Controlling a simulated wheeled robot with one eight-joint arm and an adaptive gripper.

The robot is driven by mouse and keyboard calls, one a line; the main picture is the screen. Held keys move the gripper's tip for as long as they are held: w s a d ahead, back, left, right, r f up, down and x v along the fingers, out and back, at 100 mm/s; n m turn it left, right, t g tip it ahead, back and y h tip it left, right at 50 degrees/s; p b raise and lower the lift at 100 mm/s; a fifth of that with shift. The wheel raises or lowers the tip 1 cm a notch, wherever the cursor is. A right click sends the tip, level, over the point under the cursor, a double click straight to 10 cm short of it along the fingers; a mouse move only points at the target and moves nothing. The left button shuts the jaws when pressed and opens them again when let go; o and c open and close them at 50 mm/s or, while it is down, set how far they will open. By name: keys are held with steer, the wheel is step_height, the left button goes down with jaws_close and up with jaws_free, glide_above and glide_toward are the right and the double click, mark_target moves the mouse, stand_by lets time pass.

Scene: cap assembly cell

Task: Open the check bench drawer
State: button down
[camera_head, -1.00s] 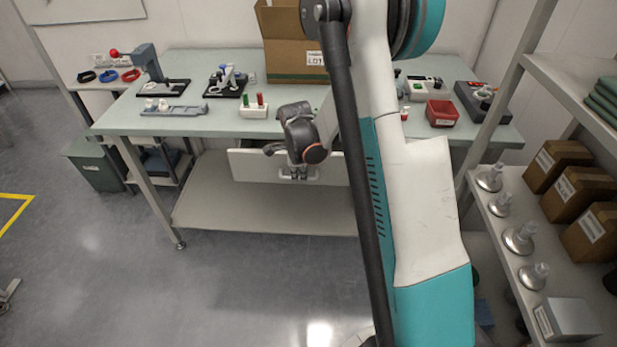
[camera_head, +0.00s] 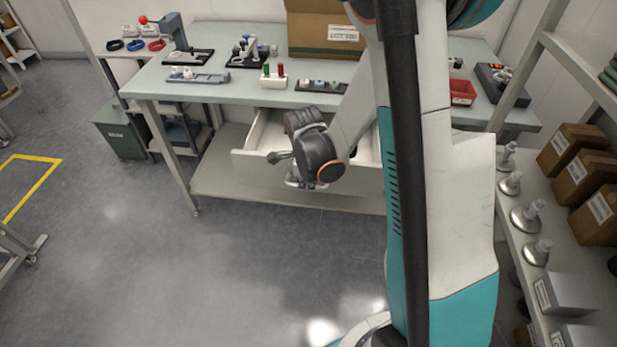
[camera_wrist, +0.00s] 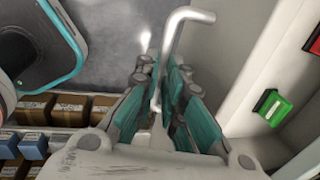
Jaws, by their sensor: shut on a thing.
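The check bench drawer (camera_head: 262,185) is pulled out from under the green-topped bench (camera_head: 222,90) in the head view, and part of its white inside shows. My gripper (camera_head: 300,180) is at the middle of the drawer front, partly hidden by my own wrist. In the wrist view my gripper (camera_wrist: 162,105) is shut on the drawer's grey bar handle (camera_wrist: 178,40), which passes between the fingers. The drawer's white front edge (camera_wrist: 265,75) shows at the right of the wrist view, with a green piece (camera_wrist: 272,107) beyond it.
A cardboard box (camera_head: 325,35), a stand with red and green parts (camera_head: 273,77) and a red bin (camera_head: 462,92) are on the bench. A shelf with cartons (camera_head: 570,150) stands at the right. The floor (camera_head: 130,260) at the left front is clear.

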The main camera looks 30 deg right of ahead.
steer(key=c, duration=1.7)
jaws_free()
steer(key=r, duration=0.4)
steer(key=s+a+r, duration=0.1)
steer(key=r, duration=0.3)
steer(key=s+r, duration=0.1)
steer(key=r, duration=0.2)
steer(key=shift+a+r, duration=0.15)
steer(key=shift+r, duration=0.25)
steer(key=s+a+r+n+t, duration=0.1)
steer(key=s+r+n, duration=0.3)
steer(key=n, duration=0.4)
steer(key=s+a+r+n+t, duration=0.2)
steer(key=s+a+r+n, duration=0.1)
steer(key=s+n, duration=0.3)
steer(key=s+a+r+n+t+y, duration=0.1)
steer(key=s+r+n, duration=0.4)
steer(key=n, duration=0.5)
steer(key=shift+s+a+n+t, duration=0.1)
steer(key=shift+a+n+t, duration=0.35)
steer(key=shift+t, duration=0.25)
